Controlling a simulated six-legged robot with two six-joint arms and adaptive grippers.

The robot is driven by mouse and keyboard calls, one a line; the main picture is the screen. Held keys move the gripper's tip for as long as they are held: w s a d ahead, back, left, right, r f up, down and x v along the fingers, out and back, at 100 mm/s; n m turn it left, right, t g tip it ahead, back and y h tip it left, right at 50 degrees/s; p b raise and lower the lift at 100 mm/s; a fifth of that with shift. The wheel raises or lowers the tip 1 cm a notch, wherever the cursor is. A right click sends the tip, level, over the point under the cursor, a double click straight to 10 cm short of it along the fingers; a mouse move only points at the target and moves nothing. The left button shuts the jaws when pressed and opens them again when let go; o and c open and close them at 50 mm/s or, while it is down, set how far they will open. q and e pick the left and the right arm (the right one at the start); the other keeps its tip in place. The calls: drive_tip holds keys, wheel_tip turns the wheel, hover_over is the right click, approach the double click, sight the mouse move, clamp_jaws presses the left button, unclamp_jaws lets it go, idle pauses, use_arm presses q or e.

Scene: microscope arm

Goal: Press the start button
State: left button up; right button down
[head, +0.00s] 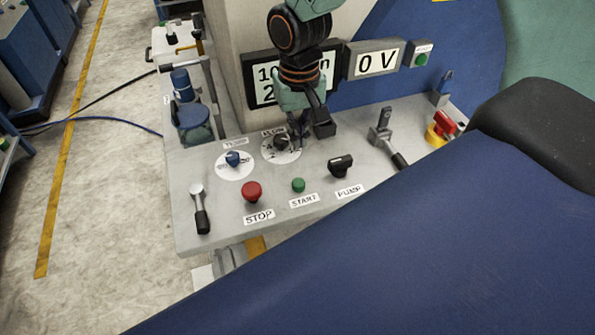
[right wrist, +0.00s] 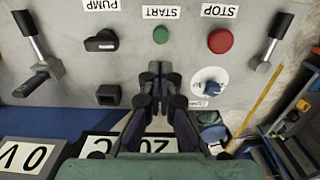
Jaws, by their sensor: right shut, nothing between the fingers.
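The green start button (head: 298,184) sits on the grey panel above its START label (head: 304,200). It also shows in the right wrist view (right wrist: 160,34), just beyond my fingertips. My right gripper (head: 299,138) is shut and empty, pointing down over the panel behind the button. A gap shows between its tips and the button in the head view. In the right wrist view its fingers (right wrist: 160,76) are together, in line with the button. The black dial knob (head: 282,142) is close beside the fingers. My left gripper is out of view.
The red stop button (head: 252,191) is left of the start button, the black pump switch (head: 341,165) right of it. A blue dial knob (head: 233,158) and a black-handled lever (head: 200,208) stand further left. Display boxes (head: 375,60) rise behind.

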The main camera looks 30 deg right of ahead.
sight(298, 182)
wheel_tip(298, 182, down, 12)
drive_tip(key=shift+r, duration=0.15)
drive_tip(key=shift+s+a, duration=0.1)
idle(0.4)
